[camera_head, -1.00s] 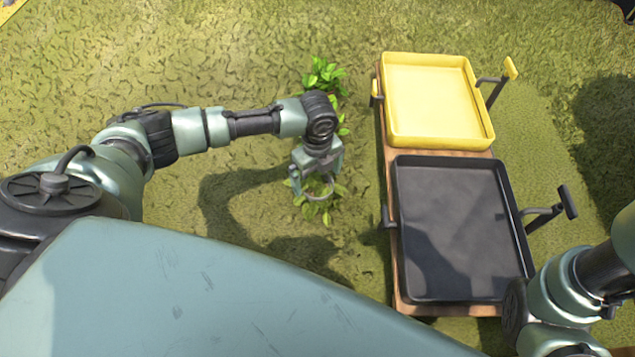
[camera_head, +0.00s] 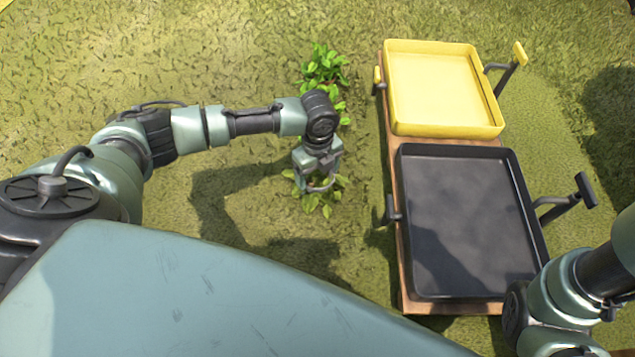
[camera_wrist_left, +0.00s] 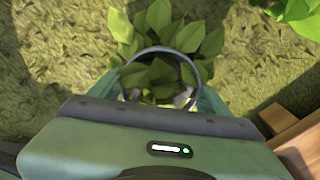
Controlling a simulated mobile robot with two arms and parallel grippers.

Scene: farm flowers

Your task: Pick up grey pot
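The grey pot (camera_wrist_left: 202,67) shows in the left wrist view as a round grey rim with green leaves inside and spilling over its far side. Its lower body is hidden by my gripper. My left gripper (camera_head: 319,184) points down at this plant in the head view. In the wrist view its fingers lie on either side of the pot; whether they touch it I cannot tell. My right arm (camera_head: 567,297) enters at the right edge; its gripper is out of frame.
Another leafy plant (camera_head: 325,66) stands just beyond, in line with the gripper. To the right, a wooden cart holds a yellow tray (camera_head: 440,130) and a black tray (camera_head: 405,235), with handles sticking out. Open grass lies to the left.

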